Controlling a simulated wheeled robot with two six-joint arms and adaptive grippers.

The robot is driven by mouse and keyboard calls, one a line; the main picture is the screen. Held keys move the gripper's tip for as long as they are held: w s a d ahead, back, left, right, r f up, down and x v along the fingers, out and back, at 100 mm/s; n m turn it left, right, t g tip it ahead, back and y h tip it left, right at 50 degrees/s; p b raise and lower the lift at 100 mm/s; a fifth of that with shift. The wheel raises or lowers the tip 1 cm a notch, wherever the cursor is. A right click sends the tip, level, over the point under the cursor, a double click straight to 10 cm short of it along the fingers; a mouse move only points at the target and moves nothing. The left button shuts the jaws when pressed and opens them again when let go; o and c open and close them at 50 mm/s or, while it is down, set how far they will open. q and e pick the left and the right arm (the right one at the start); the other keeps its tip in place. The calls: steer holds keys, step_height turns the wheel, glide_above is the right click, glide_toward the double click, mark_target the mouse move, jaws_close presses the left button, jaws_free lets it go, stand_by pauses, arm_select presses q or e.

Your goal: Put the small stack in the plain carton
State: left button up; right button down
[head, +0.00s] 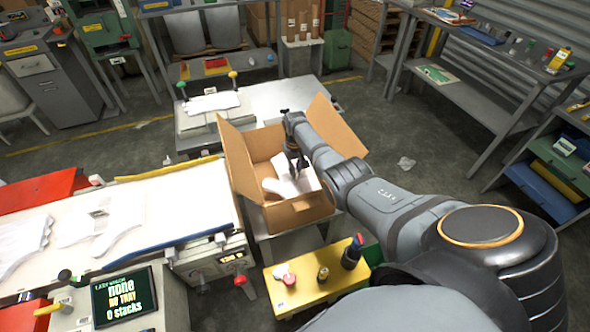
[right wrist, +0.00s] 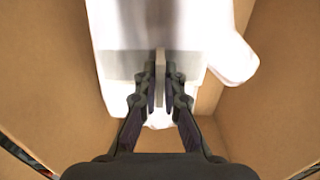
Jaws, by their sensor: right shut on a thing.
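The open plain carton (head: 237,165) stands in the middle of the head view with its flaps spread. My right gripper (head: 294,165) reaches down into it from the right. It is shut on the small stack (head: 281,188), which is white and glove-shaped. In the right wrist view my right gripper (right wrist: 161,85) pinches the edge of the white stack (right wrist: 145,25), between the carton's brown walls (right wrist: 40,70). A rounded white glove part (right wrist: 232,60) sticks out to the right. Whether the stack touches the carton floor is hidden. My left gripper is not in view.
A white conveyor belt (head: 180,205) with several flat white gloves (head: 118,222) lies to the left. A yellow stand (head: 306,288) with small items is in front of the carton. A screen (head: 124,297) at lower left reads "none" and "0 stacks".

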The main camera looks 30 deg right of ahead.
mark_target(295, 180)
steer(key=shift+f+b, duration=2.95)
steer(key=shift+f, duration=0.4)
steer(key=c, duration=1.4)
jaws_free()
step_height(295, 180, up, 12)
